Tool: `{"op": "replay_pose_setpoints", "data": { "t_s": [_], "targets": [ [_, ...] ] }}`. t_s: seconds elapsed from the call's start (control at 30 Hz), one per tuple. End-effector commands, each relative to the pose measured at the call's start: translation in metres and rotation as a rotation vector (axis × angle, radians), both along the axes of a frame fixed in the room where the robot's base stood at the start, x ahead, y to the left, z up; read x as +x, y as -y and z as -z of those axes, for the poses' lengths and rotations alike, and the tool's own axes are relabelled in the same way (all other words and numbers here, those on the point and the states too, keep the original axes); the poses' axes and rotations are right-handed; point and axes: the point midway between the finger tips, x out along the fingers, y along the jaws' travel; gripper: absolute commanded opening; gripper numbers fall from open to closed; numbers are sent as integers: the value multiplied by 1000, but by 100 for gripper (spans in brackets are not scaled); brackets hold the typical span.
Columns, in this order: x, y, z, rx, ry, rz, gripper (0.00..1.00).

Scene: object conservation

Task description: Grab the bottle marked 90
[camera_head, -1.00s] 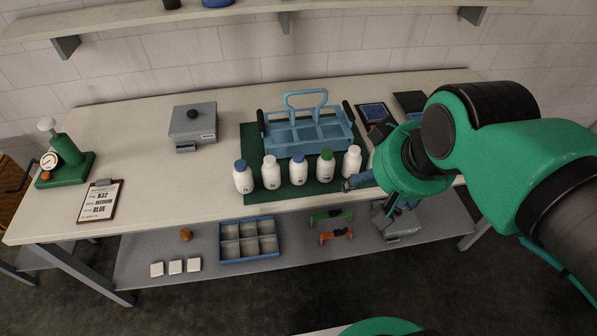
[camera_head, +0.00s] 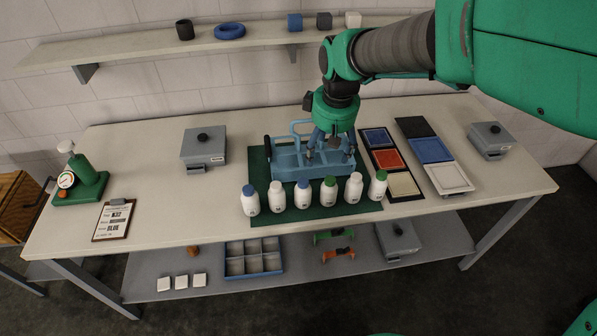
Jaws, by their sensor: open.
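Several white bottles stand upright in a row along the front of the green mat (camera_head: 262,222). From left to right they are a blue-capped bottle (camera_head: 250,203), a white-capped bottle (camera_head: 277,198), a blue-capped bottle (camera_head: 302,195), a green-capped bottle (camera_head: 328,193), a white-capped bottle (camera_head: 353,189) and a green-capped bottle (camera_head: 377,188). The marks on them are too small to read, so I cannot tell which is 90. My gripper (camera_head: 329,156) is open and points down over the blue carrier, behind the row, apart from the bottles.
The blue carrier (camera_head: 288,169) with its upright handle stands behind the bottles. Colored trays (camera_head: 389,159) lie to the right, with a grey box (camera_head: 490,140) beyond. A grey box (camera_head: 203,148), clipboard (camera_head: 114,220) and green gauge press (camera_head: 82,180) are left. A wall shelf (camera_head: 130,46) runs above.

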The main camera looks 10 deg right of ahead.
Motion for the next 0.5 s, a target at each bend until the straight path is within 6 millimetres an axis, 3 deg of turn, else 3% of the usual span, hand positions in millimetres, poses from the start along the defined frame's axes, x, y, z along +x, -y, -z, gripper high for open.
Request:
{"op": "replay_pose_setpoints", "data": {
  "t_s": [0.2,0.5],
  "targets": [
    [49,-17,37,-22,-73,-116,70],
    [95,-37,99,-40,-154,-259,70]
  ]
}}
